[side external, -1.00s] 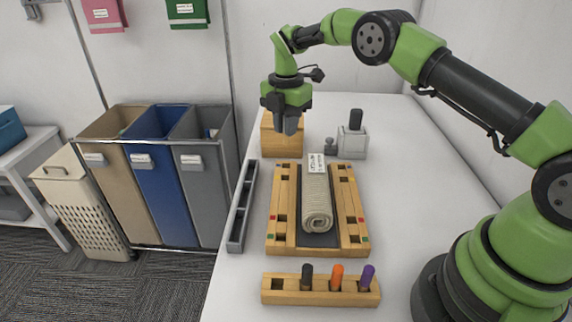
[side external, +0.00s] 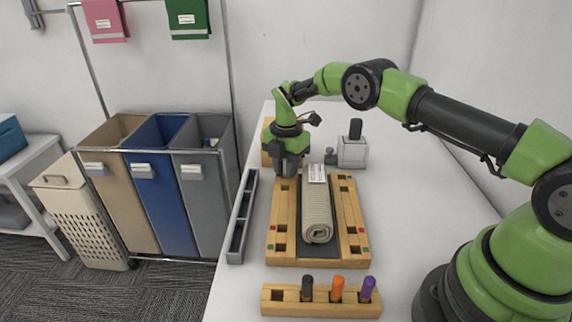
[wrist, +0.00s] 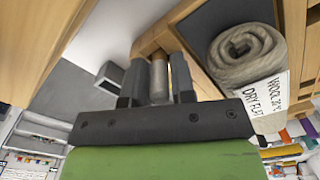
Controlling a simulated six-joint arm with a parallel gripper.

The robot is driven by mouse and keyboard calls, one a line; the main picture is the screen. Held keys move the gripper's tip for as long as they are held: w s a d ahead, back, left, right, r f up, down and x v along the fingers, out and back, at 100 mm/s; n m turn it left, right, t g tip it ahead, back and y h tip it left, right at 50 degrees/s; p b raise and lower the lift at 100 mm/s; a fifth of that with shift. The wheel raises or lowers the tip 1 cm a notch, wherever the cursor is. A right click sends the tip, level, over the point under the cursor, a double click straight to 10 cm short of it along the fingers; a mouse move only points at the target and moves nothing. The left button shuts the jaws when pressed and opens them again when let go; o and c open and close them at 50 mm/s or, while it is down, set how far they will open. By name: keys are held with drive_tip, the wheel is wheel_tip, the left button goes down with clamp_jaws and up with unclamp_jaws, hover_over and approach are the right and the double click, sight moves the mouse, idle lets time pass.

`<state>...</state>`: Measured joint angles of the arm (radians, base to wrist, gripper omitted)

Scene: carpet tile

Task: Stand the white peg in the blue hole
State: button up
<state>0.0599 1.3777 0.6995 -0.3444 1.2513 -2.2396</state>
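My gripper (side external: 287,170) points down over the far end of the left wooden rail. In the wrist view my gripper (wrist: 157,85) is closed around a pale grey-white cylinder, which I take as the white peg (wrist: 158,78). The peg stands between the fingers, its lower end close to the wooden rail; I cannot tell whether it has entered a hole. The wooden frame (side external: 284,210) has square holes along both rails, with red and green marks near the front. A small bluish mark shows at the far right rail; the far left marks are hidden by my gripper.
A rolled grey cloth (side external: 317,215) with a label lies between the rails. A wooden rack (side external: 321,311) in front holds black, orange and purple pegs. A grey tray (side external: 238,230) lies to the left. A wooden block and a grey device (side external: 352,152) stand behind.

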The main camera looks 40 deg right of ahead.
drive_tip(key=shift+o, duration=1.2)
wheel_tip(320, 180, up, 11)
drive_tip(key=shift+r, duration=1)
wheel_tip(320, 180, up, 8)
drive_tip(key=m+t, duration=0.1)
drive_tip(key=m, duration=0.3)
hover_over(290, 183)
drive_tip(key=s+a+r+m+t, duration=0.2)
drive_tip(key=s+r+m, duration=0.5)
drive_tip(key=s+r, duration=0.1)
drive_tip(key=s+a+f+m+t+y, duration=0.1)
drive_tip(key=s+m+t, duration=0.3)
drive_tip(key=s+m, duration=1)
drive_tip(key=s+a+y, duration=0.1)
drive_tip(key=s, duration=0.4)
drive_tip(key=shift+s, duration=0.25)
